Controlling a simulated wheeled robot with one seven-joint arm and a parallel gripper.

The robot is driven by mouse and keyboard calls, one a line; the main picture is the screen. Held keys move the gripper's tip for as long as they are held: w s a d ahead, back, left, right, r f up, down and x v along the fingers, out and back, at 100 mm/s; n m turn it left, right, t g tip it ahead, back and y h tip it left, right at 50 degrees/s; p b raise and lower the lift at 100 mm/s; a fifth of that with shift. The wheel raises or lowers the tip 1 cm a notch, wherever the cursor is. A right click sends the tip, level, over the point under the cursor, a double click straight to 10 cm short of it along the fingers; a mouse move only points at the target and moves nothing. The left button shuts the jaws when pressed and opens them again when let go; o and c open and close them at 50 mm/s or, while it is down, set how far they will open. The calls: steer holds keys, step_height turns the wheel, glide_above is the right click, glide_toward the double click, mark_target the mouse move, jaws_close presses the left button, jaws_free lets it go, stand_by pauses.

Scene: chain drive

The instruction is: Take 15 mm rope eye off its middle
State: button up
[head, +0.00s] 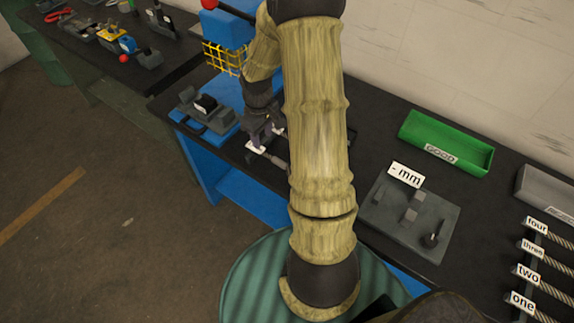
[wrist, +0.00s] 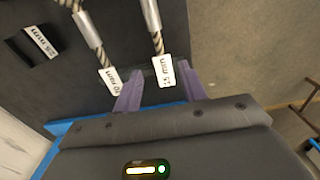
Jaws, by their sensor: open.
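In the wrist view my gripper (wrist: 161,74) is open, its two purple fingers spread. A striped rope piece with a grey sleeve (wrist: 152,14) reaches down between the fingers. Its white tag (wrist: 164,73) seems to read 15 mm, with the first digit hard to make out. The tag lies between the fingers, with gaps showing on both sides. In the head view my gripper (head: 266,138) is over the dark bench, with a white tag (head: 257,149) beside it. My arm hides part of this area.
A second tagged rope piece (wrist: 93,30) lies close to the left finger, and a 25 mm label (wrist: 40,40) is farther left. In the head view, a green GOOD tray (head: 452,143), a grey plate with blocks (head: 385,218) and several numbered ropes (head: 553,262) are to the right.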

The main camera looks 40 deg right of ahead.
mark_target(264, 152)
steer(key=shift+f, duration=0.85)
steer(key=shift+s+f+p, duration=0.15)
steer(key=shift+f+p, duration=0.65)
steer(key=shift+f, duration=1.8)
jaws_close()
